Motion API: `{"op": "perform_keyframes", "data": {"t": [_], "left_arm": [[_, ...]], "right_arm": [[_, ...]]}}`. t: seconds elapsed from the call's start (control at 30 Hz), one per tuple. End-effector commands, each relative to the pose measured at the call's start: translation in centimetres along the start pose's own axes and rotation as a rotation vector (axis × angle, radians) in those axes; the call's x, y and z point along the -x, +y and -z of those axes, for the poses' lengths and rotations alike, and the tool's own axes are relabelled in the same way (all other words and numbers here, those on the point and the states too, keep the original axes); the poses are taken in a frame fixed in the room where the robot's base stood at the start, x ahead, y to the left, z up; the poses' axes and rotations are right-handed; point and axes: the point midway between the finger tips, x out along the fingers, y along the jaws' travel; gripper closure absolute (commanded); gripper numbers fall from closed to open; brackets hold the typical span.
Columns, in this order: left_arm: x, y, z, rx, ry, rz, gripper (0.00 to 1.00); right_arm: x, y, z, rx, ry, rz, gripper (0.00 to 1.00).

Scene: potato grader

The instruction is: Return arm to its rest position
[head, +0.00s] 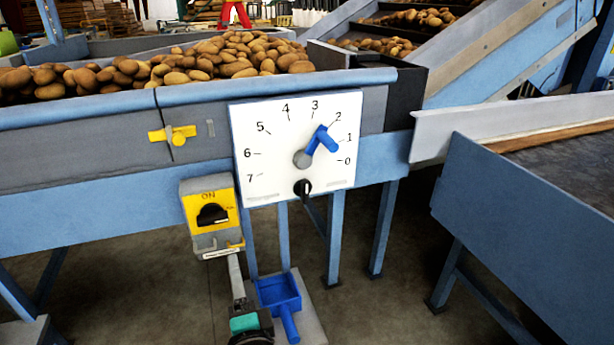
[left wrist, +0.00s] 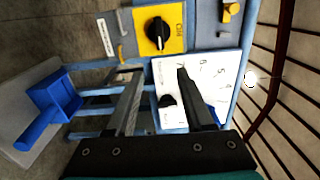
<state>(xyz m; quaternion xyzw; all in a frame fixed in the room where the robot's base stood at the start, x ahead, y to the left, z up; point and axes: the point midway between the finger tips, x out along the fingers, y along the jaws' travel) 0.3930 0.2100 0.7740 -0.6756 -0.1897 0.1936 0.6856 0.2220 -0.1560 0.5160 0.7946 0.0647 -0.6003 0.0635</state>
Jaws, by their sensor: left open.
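My left gripper (head: 237,266) is in the lower middle of the head view, below the yellow switch box (head: 197,210). In the left wrist view its two fingers (left wrist: 158,72) stand apart with nothing between them. The white dial plate (head: 260,135), numbered 0 to 7, is above and right of the gripper. Its blue lever (head: 327,140) points between 1 and 2. A black knob (head: 302,187) sits low on the plate. In the left wrist view a finger hides part of the dial plate (left wrist: 226,72). My right gripper is not in view.
A blue scoop-like tray (head: 278,292) lies on a grey plate right of the gripper. Potatoes (head: 230,58) fill the grader trough above. Blue frame legs (head: 334,240) stand behind the gripper. A blue-sided conveyor (head: 510,235) is at the right.

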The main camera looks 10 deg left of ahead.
Motion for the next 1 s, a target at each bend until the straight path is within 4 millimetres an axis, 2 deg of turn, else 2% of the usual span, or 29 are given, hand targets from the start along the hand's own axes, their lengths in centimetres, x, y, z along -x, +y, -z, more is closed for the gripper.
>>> {"op": "perform_keyframes", "data": {"t": [0.07,0.17,0.27,0.33,0.4,0.47,0.5,0.6,0.7,0.83,1.0], "left_arm": [[0.0,0.9,0.3,0.003,0.015,-0.027,0.47],[0.2,4.2,1.2,0.023,0.058,-0.122,0.47],[1.1,9.7,2.1,0.067,0.115,-0.287,0.47],[2.5,14.2,2.3,0.107,0.144,-0.424,0.47],[4.2,18.3,2.0,0.154,0.154,-0.56,0.47],[5.9,21.6,1.3,0.199,0.149,-0.671,0.47],[7.1,23.6,0.7,0.23,0.138,-0.744,0.47],[10.5,28.1,-1.5,0.312,0.084,-0.915,0.47],[13.9,31.6,-4.3,0.403,-0.005,-1.063,0.47],[18.1,34.7,-8.8,0.528,-0.167,-1.211,0.47],[22.1,36.5,-14.0,0.663,-0.377,-1.3,0.47]], "right_arm": [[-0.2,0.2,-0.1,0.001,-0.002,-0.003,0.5],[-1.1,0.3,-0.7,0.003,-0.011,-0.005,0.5],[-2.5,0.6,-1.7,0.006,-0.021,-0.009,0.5],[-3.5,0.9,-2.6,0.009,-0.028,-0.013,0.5],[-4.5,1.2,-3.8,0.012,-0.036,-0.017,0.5],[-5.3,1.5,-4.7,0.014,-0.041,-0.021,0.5],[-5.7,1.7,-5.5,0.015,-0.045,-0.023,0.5],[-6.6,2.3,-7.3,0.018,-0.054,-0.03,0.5],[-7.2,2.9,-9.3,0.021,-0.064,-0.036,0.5],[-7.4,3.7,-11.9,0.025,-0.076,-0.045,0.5],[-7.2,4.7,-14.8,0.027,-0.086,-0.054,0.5]]}}
